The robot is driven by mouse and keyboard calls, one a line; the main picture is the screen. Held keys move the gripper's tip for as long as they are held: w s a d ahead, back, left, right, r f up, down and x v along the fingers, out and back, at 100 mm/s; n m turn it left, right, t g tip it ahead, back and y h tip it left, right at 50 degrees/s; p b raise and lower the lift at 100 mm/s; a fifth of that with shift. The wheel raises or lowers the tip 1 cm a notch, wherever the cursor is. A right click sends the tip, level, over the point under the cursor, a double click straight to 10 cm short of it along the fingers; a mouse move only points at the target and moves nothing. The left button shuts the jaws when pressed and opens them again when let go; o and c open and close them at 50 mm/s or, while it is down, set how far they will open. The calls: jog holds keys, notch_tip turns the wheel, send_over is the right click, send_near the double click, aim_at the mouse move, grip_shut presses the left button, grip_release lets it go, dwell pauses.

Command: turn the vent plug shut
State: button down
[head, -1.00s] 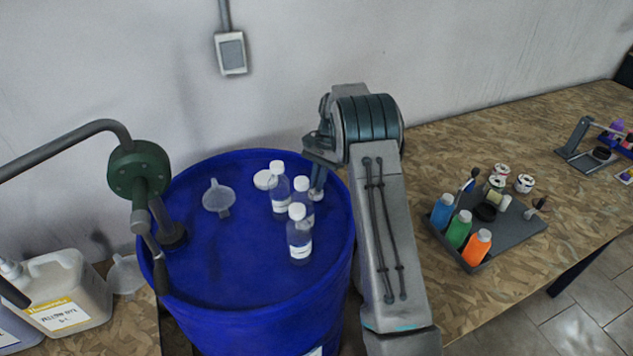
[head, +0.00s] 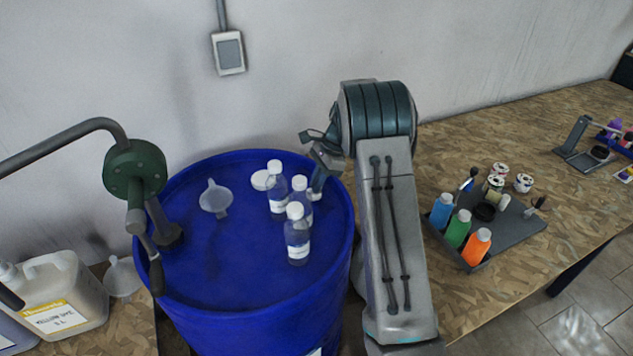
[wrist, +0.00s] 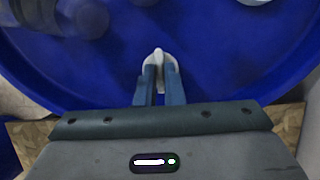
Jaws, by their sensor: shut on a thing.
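The blue drum (head: 250,290) stands upright, and its top fills most of the wrist view (wrist: 225,60).
Several white-capped clear bottles (head: 297,240) stand on the lid just left of my gripper. A funnel (head: 215,198), a white disc (head: 261,180) and a pump (head: 136,172) are also on the drum. A tray (head: 510,233) with coloured bottles is on the bench at right.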

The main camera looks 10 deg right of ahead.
jog(key=shift+w+r, duration=0.1)
jog(key=c, duration=1.5)
grip_release()
jog(key=shift+c, duration=0.2)
jog(key=s+b+v, duration=0.1)
jog(key=v, duration=1.2)
jog(key=shift+w+d+r, duration=0.15)
jog(key=shift+w+r, duration=0.2)
jog(key=shift+w, duration=0.1)
